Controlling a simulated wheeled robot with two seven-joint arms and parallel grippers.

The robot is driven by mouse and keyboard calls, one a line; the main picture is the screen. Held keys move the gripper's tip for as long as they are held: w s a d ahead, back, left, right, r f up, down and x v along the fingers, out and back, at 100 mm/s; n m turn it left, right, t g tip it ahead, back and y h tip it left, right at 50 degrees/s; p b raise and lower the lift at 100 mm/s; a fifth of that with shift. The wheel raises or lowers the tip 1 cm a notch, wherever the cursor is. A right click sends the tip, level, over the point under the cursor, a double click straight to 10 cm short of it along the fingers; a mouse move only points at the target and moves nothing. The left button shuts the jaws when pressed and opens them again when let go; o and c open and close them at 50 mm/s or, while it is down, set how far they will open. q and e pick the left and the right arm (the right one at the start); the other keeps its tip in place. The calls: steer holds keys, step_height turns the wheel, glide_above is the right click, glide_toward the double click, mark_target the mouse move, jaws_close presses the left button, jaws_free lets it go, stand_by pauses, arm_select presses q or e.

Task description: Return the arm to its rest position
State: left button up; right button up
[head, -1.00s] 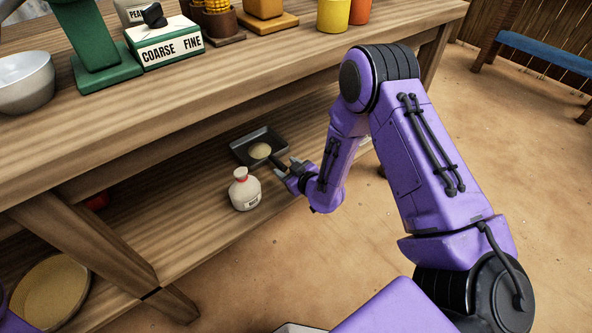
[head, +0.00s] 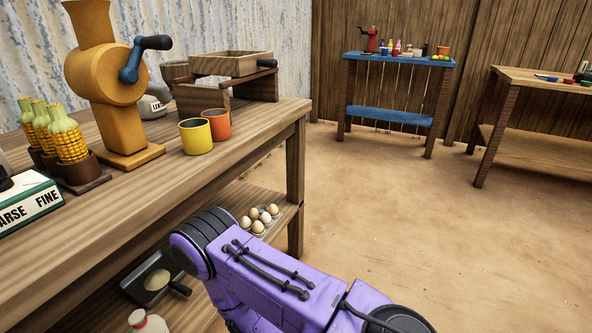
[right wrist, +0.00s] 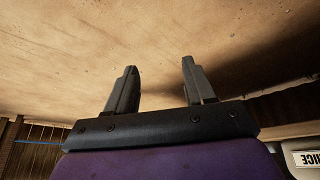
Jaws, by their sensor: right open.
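My right arm (head: 275,285) is purple and comes in at the bottom of the head view. It is bent beside the front of the wooden stall, and its gripper is out of that view. In the right wrist view my right gripper (right wrist: 157,88) is open, with nothing between its two dark fingers. Sandy ground fills most of the picture beyond it. My left gripper is in neither view.
On the lower shelf are a black pan (head: 140,290) with pale contents, a white bottle (head: 150,325) and eggs (head: 261,219). Yellow (head: 196,137) and orange (head: 217,124) cups stand on the stall top (head: 250,118). Open sandy floor (head: 400,200) lies right.

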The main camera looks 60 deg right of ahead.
steer(key=shift+s+d+f+m+g, duration=0.1)
steer(key=shift+s+m+g, duration=0.2)
steer(key=shift+s, duration=0.7)
step_height(320, 180, up, 27)
steer(key=p, duration=2.6)
steer(key=shift+p, duration=0.4)
steer(key=shift+w, duration=0.1)
